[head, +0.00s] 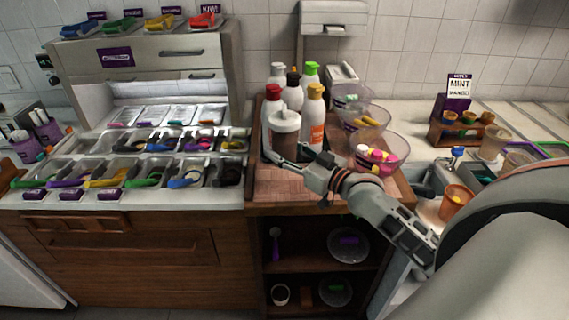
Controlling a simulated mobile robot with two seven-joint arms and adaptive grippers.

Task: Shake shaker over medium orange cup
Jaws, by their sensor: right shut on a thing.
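A shaker (285,137) with a white lid and a brown lower part stands upright at the front of the bottle group, over the wooden board. My right gripper (286,157) is shut on the shaker low on its body, with a finger showing at its left side. I cannot tell whether the shaker's base touches the board. An orange cup (456,204) stands at the right, beyond my right arm and well apart from the shaker. My left gripper is not in view.
Several sauce bottles (315,112) stand close behind the shaker. Clear bowls (382,148) with colourful contents line the board's right side. A topping station (130,150) with scoops fills the left. A wooden rack (463,133) holds small orange cups. The board's front (280,184) is clear.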

